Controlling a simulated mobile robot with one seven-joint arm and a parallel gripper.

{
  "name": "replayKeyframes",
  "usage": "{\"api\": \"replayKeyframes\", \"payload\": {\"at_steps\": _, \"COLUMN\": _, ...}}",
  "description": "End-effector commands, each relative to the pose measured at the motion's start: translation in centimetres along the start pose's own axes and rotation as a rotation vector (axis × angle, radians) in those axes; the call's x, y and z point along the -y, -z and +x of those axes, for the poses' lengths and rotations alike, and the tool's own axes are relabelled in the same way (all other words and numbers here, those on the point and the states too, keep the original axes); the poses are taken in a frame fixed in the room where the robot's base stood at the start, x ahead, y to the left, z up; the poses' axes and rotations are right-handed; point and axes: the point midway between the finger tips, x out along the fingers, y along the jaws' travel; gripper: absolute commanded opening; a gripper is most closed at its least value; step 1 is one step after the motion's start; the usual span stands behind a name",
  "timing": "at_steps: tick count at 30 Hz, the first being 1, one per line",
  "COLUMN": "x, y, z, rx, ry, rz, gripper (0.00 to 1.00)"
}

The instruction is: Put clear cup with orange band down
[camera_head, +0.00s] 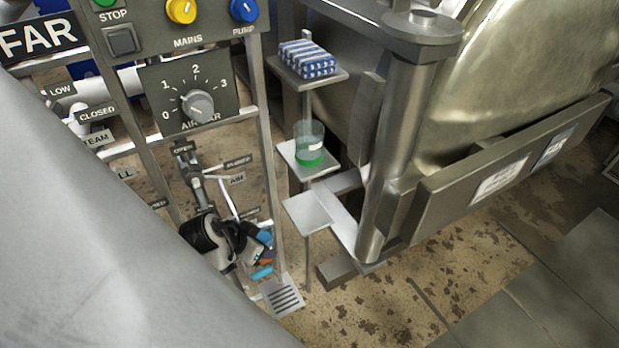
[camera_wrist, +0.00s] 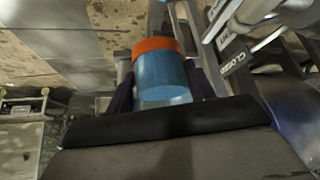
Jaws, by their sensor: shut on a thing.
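The clear cup with the orange band (camera_wrist: 163,80) is between the two dark fingers of my gripper (camera_wrist: 161,88) in the wrist view. It looks blue inside, with the orange band at its far end. My gripper is shut on it. In the head view my gripper (camera_head: 243,245) is at the lower left centre, in front of the control panel frame. The cup shows there only in part, as small blue and orange patches (camera_head: 263,262). My gripper hides much of it, and its tilt is hard to tell.
A small empty plate (camera_head: 308,211) is right of my gripper. Above it, another plate (camera_head: 291,152) bears a clear cup with green (camera_head: 309,146). The top plate (camera_head: 340,75) bears a blue-and-white pack (camera_head: 307,59). A slotted grate (camera_head: 284,297) is below. The steel autoclave (camera_head: 520,60) stands right.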

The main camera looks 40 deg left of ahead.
Motion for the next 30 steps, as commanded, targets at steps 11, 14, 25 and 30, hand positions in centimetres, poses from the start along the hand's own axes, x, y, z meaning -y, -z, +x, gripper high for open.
{"api": "replayKeyframes", "payload": {"at_steps": 11, "x": -0.1, "y": 7.3, "z": 5.2, "rx": -0.003, "ry": -0.001, "rz": 0.009, "gripper": 0.25}}
{"api": "replayKeyframes", "payload": {"at_steps": 14, "x": 0.0, "y": 9.4, "z": 5.6, "rx": -0.001, "ry": -0.001, "rz": 0.004, "gripper": 0.25}}
{"api": "replayKeyframes", "payload": {"at_steps": 25, "x": 0.0, "y": 13.0, "z": 8.0, "rx": 0.000, "ry": -0.001, "rz": 0.003, "gripper": 0.25}}
{"api": "replayKeyframes", "payload": {"at_steps": 30, "x": 0.0, "y": 15.0, "z": 9.3, "rx": 0.000, "ry": -0.001, "rz": 0.000, "gripper": 0.25}}
